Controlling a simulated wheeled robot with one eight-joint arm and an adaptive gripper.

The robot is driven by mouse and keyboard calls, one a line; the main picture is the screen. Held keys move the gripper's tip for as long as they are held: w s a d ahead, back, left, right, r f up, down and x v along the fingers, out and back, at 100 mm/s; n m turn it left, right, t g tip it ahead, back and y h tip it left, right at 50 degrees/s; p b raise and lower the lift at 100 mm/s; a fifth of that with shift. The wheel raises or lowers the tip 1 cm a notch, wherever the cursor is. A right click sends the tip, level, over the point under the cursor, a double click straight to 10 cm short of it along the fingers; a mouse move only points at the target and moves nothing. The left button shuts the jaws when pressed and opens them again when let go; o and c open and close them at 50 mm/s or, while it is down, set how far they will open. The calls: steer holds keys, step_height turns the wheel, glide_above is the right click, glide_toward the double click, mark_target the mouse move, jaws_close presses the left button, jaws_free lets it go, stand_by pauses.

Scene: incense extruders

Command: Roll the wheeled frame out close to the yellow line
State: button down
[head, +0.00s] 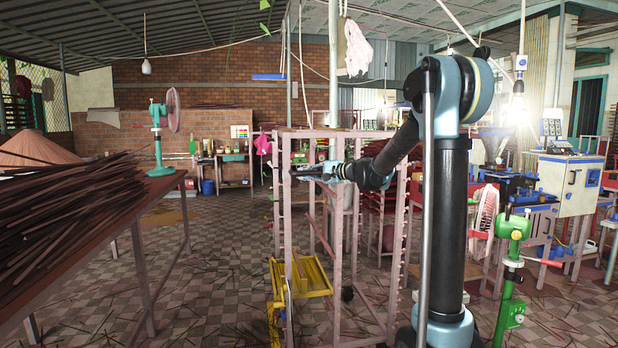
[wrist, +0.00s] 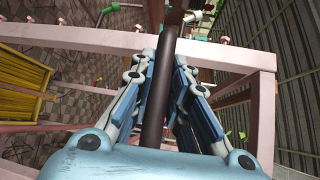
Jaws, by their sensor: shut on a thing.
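The wheeled frame (head: 284,215) is a tall, open pinkish rack in the middle of the head view, standing upright on the tiled floor. A dark wheel (head: 347,294) shows low inside its outline. My gripper (head: 305,173) reaches across the upper part of the frame from the right. In the wrist view, my gripper (wrist: 166,62) is shut on a dark bar (wrist: 157,105), which looks like part of the frame, with a pink rail (wrist: 90,40) crossing behind. A yellow strip (head: 273,326) shows low by the frame's left side; I cannot tell whether it is the floor line.
A yellow slatted thing (head: 305,277) stands low, overlapping the frame's left side. A table with dark incense sticks (head: 70,215) and a green fan (head: 160,135) is at left. Tiled floor (head: 215,270) between table and frame looks mostly open, with scattered sticks.

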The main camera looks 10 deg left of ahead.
steer(key=shift+w, duration=0.2)
steer(key=c, duration=1.5)
jaws_free()
steer(key=shift+w+f, duration=0.1)
steer(key=shift+c, duration=0.2)
steer(key=shift+s, duration=0.2)
steer(key=v, duration=1.1)
steer(key=shift+d, duration=0.4)
steer(key=shift+s, duration=0.15)
